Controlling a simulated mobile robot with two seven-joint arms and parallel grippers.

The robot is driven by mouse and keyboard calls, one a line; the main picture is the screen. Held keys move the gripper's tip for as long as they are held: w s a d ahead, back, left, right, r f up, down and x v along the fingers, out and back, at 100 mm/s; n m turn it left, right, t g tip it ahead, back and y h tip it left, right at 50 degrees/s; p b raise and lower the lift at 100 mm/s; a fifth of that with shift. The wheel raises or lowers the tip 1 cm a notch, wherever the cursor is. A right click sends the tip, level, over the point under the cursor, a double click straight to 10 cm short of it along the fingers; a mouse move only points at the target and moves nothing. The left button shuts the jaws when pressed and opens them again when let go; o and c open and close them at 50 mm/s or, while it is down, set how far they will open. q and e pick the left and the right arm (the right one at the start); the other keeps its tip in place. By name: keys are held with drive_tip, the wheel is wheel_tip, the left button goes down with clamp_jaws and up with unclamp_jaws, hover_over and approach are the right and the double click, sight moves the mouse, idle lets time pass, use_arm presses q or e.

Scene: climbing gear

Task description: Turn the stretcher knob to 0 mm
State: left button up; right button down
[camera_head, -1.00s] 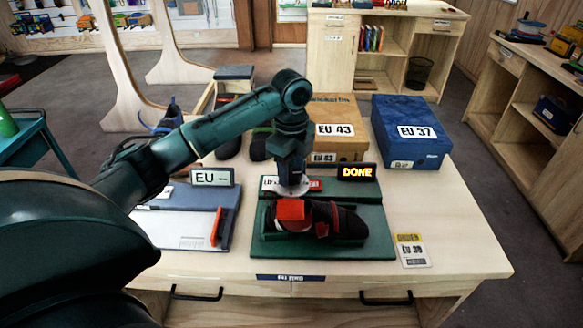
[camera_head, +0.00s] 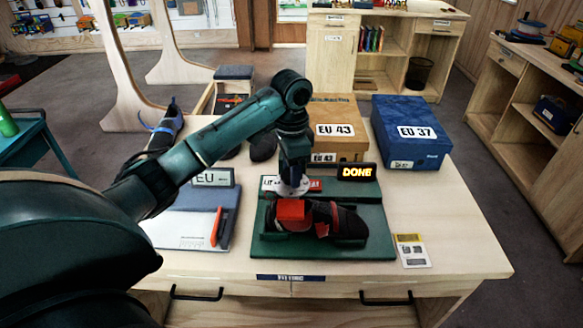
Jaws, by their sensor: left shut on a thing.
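A dark green shoe stretcher base (camera_head: 375,250) lies on the table. A black and red shoe (camera_head: 345,220) sits on it, with a red block (camera_head: 290,211) at its left end. My left gripper (camera_head: 294,186) points down just behind the red block, over a pale round dial (camera_head: 284,191). It is shut on the stretcher knob, which the gripper mostly hides. The dial's reading is too small to make out. A small display (camera_head: 357,172) behind the shoe shows DONE in lit letters. My right gripper is out of view.
A blue EU 37 box (camera_head: 411,130) and a brown EU 43 box (camera_head: 337,130) stand behind the stretcher. A grey measuring board (camera_head: 187,220) and an EU sign (camera_head: 213,178) are at left. A card (camera_head: 411,250) lies to the right.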

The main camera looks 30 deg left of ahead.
use_arm(q)
drive_tip(key=n, duration=0.5)
drive_tip(key=shift+d+f+n, duration=0.1)
drive_tip(key=shift+n, duration=0.2)
drive_tip(key=n, duration=1.3)
drive_tip(key=shift+n, duration=0.3)
drive_tip(key=n, duration=1.8)
drive_tip(key=shift+n, duration=0.3)
